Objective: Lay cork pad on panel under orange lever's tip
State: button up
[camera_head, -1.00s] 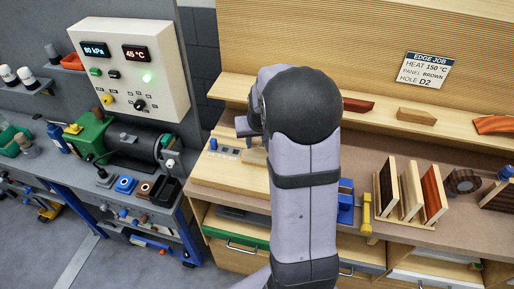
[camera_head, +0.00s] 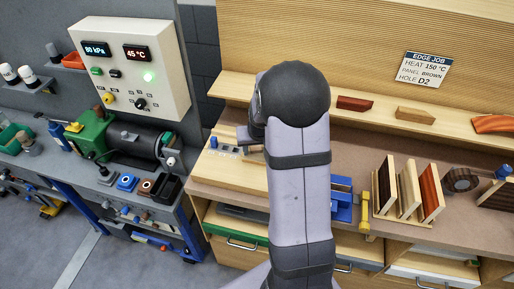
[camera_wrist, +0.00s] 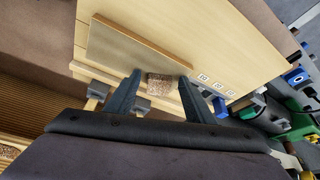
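In the wrist view, a speckled brown cork pad (camera_wrist: 160,85) lies between the fingertips of my gripper (camera_wrist: 160,78). The fingers are apart, and a narrow gap shows on each side of the pad. A flat tan panel (camera_wrist: 125,48) with a darker edge lies on the pale wooden board (camera_wrist: 225,45), just beyond the pad. Whether the pad touches the panel cannot be told. I cannot make out the orange lever in either view.
Small labelled squares (camera_wrist: 202,77) mark the board beside the right finger. In the head view, a blue fixture (camera_head: 341,205), a yellow clamp (camera_head: 365,212) and a rack of upright panels (camera_head: 408,193) stand right of my arm. A control box (camera_head: 130,70) stands left.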

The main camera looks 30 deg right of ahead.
jog(key=shift+r, duration=0.55)
jog(key=b+v, duration=0.2)
jog(key=v, duration=0.9)
jog(key=s+a+f+n+g+y, duration=0.1)
jog(key=s+a+f+n+g, duration=0.1)
jog(key=s+a+f, duration=0.3)
jog(key=s+a+f+n+g, duration=0.2)
jog(key=s+a+f, duration=0.2)
jog(key=s+a, duration=0.7)
jog(key=shift+s+a+f+n+y, duration=0.3)
jog(key=shift+s+f+y, duration=0.1)
jog(key=shift+s, duration=0.65)
